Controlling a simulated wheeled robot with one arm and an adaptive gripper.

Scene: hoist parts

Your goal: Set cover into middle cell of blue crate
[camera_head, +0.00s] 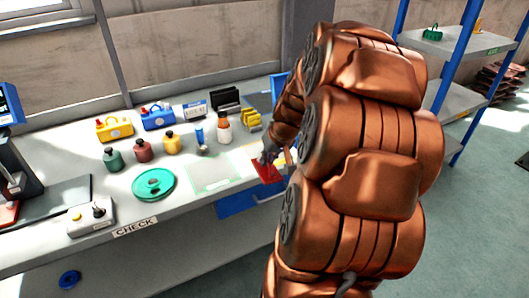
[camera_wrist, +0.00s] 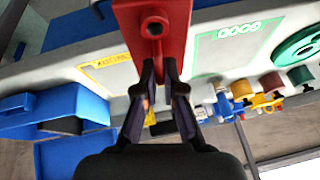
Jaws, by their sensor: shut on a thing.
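A red cover (camera_wrist: 155,35) with a round hole is held between the fingertips of my gripper (camera_wrist: 165,75) in the wrist view. In the head view the red cover (camera_head: 267,171) shows just below my gripper (camera_head: 268,154), near the front edge of the bench. What looks like the blue crate (camera_wrist: 80,103) is at the left of the wrist view, apart from the cover, with a dark block at its edge. Its cells cannot be made out. My arm hides much of that part of the bench in the head view.
A green disc (camera_head: 153,184), several bottles, yellow and blue cases (camera_head: 157,117) and yellow parts (camera_head: 251,120) stand on the bench. A green-outlined area (camera_head: 211,173) left of my gripper is clear. A shelf (camera_head: 450,42) stands at right.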

